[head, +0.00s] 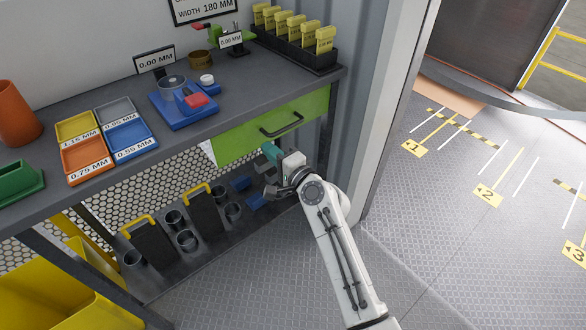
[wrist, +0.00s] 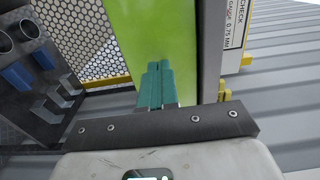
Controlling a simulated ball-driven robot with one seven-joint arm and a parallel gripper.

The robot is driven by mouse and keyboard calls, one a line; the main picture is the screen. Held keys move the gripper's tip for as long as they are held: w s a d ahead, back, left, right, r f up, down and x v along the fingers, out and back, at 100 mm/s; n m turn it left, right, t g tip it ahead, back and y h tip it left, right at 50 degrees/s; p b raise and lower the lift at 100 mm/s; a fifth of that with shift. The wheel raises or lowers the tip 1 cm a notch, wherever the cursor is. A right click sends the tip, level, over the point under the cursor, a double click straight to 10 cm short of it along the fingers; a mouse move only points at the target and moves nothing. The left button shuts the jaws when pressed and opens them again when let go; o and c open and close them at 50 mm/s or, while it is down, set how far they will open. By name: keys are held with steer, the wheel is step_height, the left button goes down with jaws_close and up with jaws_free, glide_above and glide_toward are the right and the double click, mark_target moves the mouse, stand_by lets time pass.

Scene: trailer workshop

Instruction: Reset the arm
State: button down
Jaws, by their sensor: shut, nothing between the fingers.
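My gripper (head: 270,150) is at the end of my white arm, just in front of the lower edge of the green drawer front (head: 235,138) under the workbench. In the wrist view its two teal fingers (wrist: 156,82) are together and empty, pointing toward the green drawer panel (wrist: 128,40). Whether the fingertips touch the panel I cannot tell. The drawer's dark handle (head: 282,124) is above and right of the fingers in the head view, and they are not around it.
The grey workbench (head: 120,105) holds coloured trays, a blue fixture (head: 183,108) and a rack of yellow tags (head: 295,45). Below is a shelf with cups and yellow-handled holders (head: 140,225). A yellow bin (head: 50,300) stands lower left. Open floor (head: 440,225) lies to the right.

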steer(key=v, duration=0.8)
steer(key=s+d+f+n+g+h+p, duration=0.25)
steer(key=s+d, duration=0.35)
steer(key=s, duration=0.4)
steer(key=s+d+f+n+g+h+p, duration=0.2)
steer(key=s+d+f+n+g+h, duration=0.15)
steer(key=s+d, duration=0.4)
steer(key=s+d+f+n+g+h+p, duration=0.2)
steer(key=s+d+f+n+g, duration=0.15)
steer(key=s, duration=0.85)
steer(key=s+d+r+g+h+p, duration=0.1)
steer(key=s+d+g, duration=0.1)
steer(key=s+d, duration=0.2)
steer(key=s+d+r+g+h, duration=0.1)
steer(key=s+d, duration=0.3)
steer(key=s, duration=0.4)
steer(key=shift+s+r+n+g+h+p, duration=0.25)
steer(key=shift+r+n+g+h+p, duration=0.25)
steer(key=shift+r, duration=0.3)
